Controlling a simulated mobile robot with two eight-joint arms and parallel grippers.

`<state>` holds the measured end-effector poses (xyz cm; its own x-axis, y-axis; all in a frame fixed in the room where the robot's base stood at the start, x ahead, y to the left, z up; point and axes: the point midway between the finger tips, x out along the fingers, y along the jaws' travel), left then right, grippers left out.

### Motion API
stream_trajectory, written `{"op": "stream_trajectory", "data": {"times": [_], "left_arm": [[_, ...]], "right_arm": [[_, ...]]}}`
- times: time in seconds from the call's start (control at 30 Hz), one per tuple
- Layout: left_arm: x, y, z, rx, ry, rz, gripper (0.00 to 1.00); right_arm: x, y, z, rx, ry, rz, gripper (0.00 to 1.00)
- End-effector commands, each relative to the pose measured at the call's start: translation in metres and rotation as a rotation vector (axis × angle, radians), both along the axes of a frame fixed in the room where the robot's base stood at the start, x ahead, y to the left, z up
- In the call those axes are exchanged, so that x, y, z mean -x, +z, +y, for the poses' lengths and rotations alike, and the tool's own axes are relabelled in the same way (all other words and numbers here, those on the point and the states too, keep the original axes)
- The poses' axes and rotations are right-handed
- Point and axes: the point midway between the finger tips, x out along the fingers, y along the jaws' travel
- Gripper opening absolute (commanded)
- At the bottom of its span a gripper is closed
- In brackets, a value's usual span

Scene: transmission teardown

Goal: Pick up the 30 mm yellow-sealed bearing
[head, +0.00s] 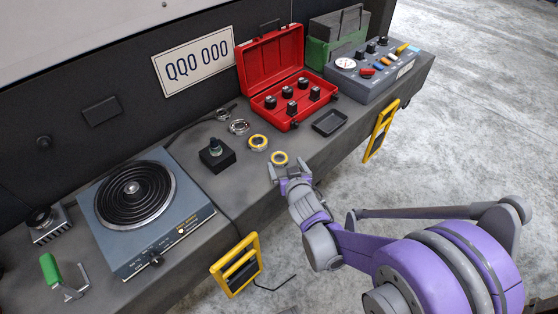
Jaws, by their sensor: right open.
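Two yellow-ringed bearings lie flat on the grey bench in the head view. The larger yellow-sealed bearing (258,143) is farther back, and the smaller yellow-sealed bearing (279,158) is nearer the front edge. I cannot read which one is 30 mm. My right gripper (288,170) is open and empty, with its fingers just in front of the smaller bearing. I cannot tell whether a fingertip touches it. My left gripper is not in view.
Plain metal rings (238,127) lie behind the bearings. A black block with a post (216,154) stands left, and a hotplate (146,212) farther left. An open red case (272,59) holds several dark parts. A small black tray (330,122) sits right, near a control box (379,72).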

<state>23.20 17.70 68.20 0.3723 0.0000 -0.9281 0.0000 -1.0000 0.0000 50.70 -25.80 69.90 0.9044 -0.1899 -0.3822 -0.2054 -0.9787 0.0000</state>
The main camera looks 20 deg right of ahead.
Motion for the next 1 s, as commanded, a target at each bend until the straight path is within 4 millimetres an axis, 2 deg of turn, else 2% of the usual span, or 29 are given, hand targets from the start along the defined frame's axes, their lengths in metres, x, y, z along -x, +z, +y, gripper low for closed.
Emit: {"op": "stream_trajectory", "data": {"times": [0.17,0.43,0.67,0.77,1.0], "left_arm": [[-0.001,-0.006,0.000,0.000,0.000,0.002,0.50],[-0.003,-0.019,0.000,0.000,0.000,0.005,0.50],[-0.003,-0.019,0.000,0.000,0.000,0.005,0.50],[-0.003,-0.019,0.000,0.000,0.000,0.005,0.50],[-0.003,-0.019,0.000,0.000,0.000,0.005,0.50]], "right_arm": [[-0.010,-0.008,0.000,-0.001,0.000,0.001,1.00],[-0.044,-0.027,-0.004,0.000,-0.001,0.001,1.00],[-0.046,-0.027,-0.005,-0.001,0.000,0.001,1.00],[-0.046,-0.026,-0.005,0.000,0.000,0.001,0.86],[-0.046,-0.026,-0.005,0.000,0.000,0.001,0.42]]}}
